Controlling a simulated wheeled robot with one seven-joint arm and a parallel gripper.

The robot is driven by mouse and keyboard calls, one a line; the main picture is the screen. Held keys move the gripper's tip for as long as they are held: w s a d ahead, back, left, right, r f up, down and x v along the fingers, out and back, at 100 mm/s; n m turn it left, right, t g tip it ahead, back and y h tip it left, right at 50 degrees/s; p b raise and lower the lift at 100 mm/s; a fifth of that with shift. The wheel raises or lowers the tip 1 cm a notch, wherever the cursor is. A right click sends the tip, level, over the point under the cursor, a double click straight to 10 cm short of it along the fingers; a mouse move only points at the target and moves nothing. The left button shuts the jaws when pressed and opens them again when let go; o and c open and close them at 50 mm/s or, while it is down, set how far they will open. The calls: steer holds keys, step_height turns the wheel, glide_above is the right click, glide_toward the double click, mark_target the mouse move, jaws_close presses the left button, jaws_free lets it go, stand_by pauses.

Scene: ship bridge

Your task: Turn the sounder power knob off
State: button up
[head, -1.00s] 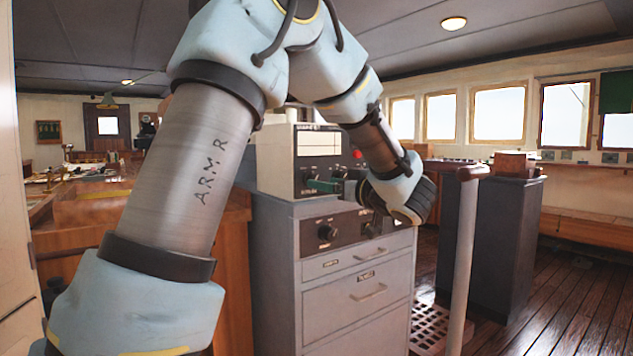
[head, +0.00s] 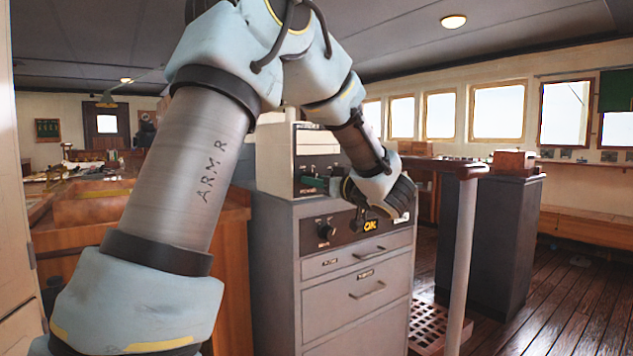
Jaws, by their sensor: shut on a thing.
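Drawers with handles lie beneath. A grey post (head: 461,260) stands close at right, before a dark console (head: 490,240). A wooden counter is at left.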

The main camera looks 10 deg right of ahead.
jaws_close()
steer(key=shift+n+b, duration=0.3)
steer(key=shift+n, duration=0.1)
steer(key=n+b, duration=0.4)
steer(key=n, duration=0.1)
steer(key=shift+f+b, duration=0.2)
steer(key=shift+b, duration=0.15)
steer(key=n+b, duration=0.3)
steer(key=n, duration=0.1)
steer(key=shift+b, duration=0.35)
steer(key=shift+r+n+b, duration=0.2)
steer(key=shift+n+b, duration=0.6)
steer(key=shift+n, duration=0.3)
steer(key=o, duration=0.7)
jaws_free()
steer(key=shift+c, duration=0.2)
